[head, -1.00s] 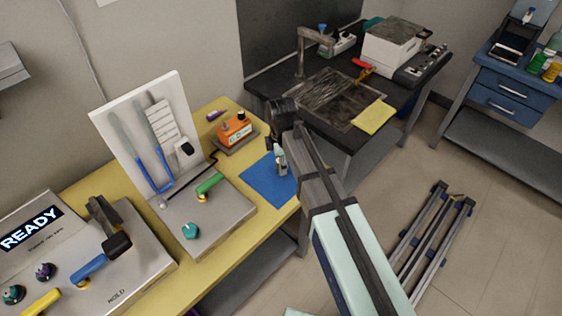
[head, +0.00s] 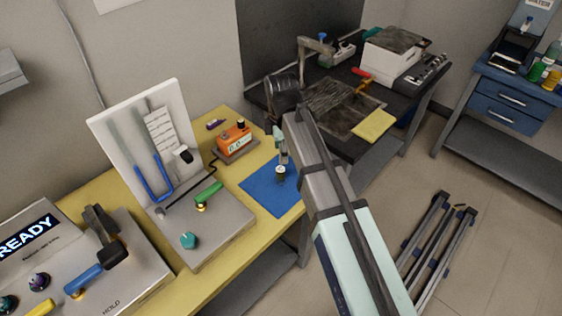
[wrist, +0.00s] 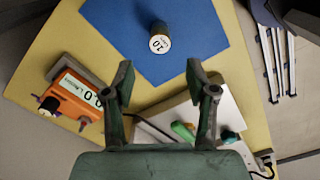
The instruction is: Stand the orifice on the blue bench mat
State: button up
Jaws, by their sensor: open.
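An orange meter (head: 234,138) stands behind the mat on the yellow bench (head: 222,252). A grey device with a white back panel (head: 135,125) and green handle is left of the mat. A dark bench (head: 335,140) with a yellow cloth (head: 373,125) lies to the right.

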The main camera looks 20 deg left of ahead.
jog(key=shift+r, duration=1.3)
